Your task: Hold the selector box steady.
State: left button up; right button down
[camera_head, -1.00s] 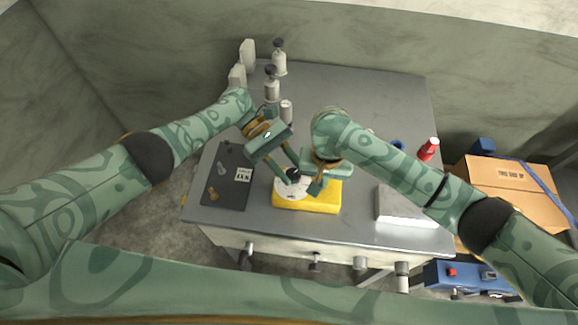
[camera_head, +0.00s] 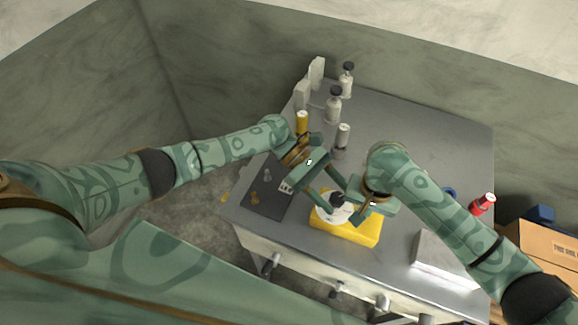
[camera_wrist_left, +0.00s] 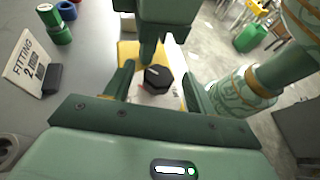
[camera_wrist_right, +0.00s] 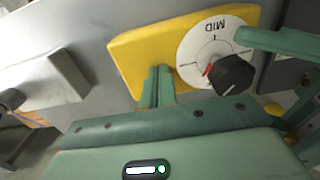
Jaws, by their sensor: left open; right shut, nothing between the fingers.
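The selector box (camera_head: 348,231) is a yellow block on the grey table, with a white dial and a black knob (camera_head: 337,197) on top. In the right wrist view the box (camera_wrist_right: 135,55) shows the word MID on its dial, beside the knob (camera_wrist_right: 232,75). My left gripper (camera_head: 338,190) is open, its fingers on either side of the knob in the left wrist view (camera_wrist_left: 157,85); I see gaps beside the knob. My right gripper (camera_wrist_right: 158,85) is shut and empty, its tips at the box's edge. I cannot tell whether they touch it.
A dark panel (camera_head: 262,200) lies left of the box, and a pale grey block (camera_head: 440,255) lies to its right. Several bottles and cans, including a yellow can (camera_head: 302,122), stand at the back left. A red bottle (camera_head: 482,205) stands at the right edge.

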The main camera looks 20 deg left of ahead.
pick_arm(q)
jog(key=n+t, duration=0.3)
jog(key=t, duration=0.1)
jog(key=shift+s+a+f+n+h, duration=0.1)
jog(key=shift+s+n+h, duration=0.2)
jog(key=shift+s+n, duration=0.1)
jog(key=v, duration=1.2)
